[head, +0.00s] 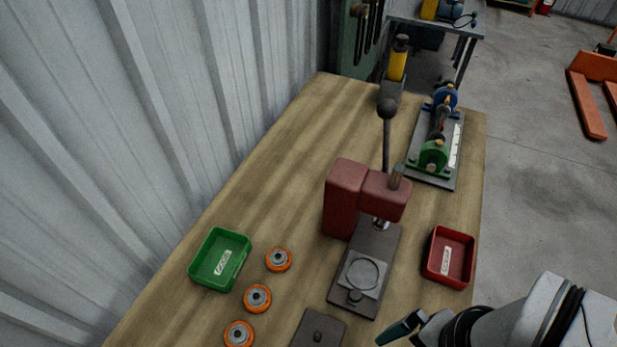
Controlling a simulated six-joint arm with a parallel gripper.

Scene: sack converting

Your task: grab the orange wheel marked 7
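Three orange wheels with grey hubs lie on the wooden bench in a slanting row: a far one (278,260), a middle one (257,298) and a near one (239,334) close to the bottom edge. No number can be read on any of them, so I cannot tell which is marked 7. My gripper (402,327) is at the lower right, well to the right of the wheels and apart from them. Only part of it shows, with a dark green finger pointing left. I cannot tell whether it is open or shut.
A green labelled tray (207,279) stands left of the wheels. A red press (345,197) on a dark base stands between the wheels and a red tray (431,268). A dark plate (318,330) lies at the bottom. The corrugated wall (150,130) borders the bench's left.

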